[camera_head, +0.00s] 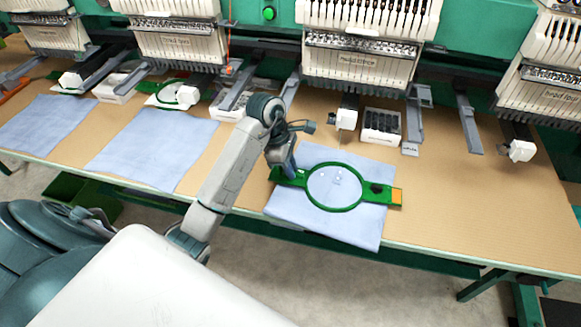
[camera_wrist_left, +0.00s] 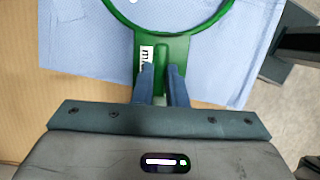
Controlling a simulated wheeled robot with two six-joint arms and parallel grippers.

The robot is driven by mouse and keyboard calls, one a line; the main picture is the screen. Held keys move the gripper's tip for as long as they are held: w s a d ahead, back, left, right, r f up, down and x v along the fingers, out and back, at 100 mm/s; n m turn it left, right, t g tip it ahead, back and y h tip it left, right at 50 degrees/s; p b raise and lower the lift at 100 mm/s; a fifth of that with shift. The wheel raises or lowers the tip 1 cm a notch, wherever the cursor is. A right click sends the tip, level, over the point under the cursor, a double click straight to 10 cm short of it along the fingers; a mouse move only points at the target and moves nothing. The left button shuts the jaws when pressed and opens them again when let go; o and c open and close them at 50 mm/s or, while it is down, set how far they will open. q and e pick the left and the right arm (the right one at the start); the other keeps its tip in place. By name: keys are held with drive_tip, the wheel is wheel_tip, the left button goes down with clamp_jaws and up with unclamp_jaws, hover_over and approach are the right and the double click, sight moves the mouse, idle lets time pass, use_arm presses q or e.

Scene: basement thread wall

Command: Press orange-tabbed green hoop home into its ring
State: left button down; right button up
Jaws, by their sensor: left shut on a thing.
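The green hoop (camera_head: 335,209) is over a light blue cloth (camera_head: 295,211) on the table. Its orange tab (camera_head: 397,196) points right, beside a dark knob on the right arm. My left gripper (camera_head: 287,172) is at the hoop's left arm. In the left wrist view, the fingers (camera_wrist_left: 162,85) are shut on that green arm (camera_wrist_left: 172,50), next to a white label. The hoop looks roughly flat, with cloth showing through its opening. I cannot tell a separate ring from the hoop, nor whether the hoop is seated. My right gripper is not in view.
Embroidery machine heads (camera_head: 357,65) stand along the back. A tray of dark spools (camera_head: 381,127) and grey arms (camera_head: 412,122) are behind the cloth. Another blue cloth (camera_head: 152,150) lies to the left. The tabletop (camera_head: 480,205) right of the hoop is clear.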

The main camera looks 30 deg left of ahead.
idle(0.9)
use_arm(q)
drive_tip(key=shift+f+b, duration=0.4)
drive_tip(key=shift+b, duration=0.25)
drive_tip(key=c, duration=1.4)
unclamp_jaws()
drive_tip(key=p+v, duration=0.8)
drive_tip(key=v, duration=0.3)
drive_tip(key=shift+p, duration=0.3)
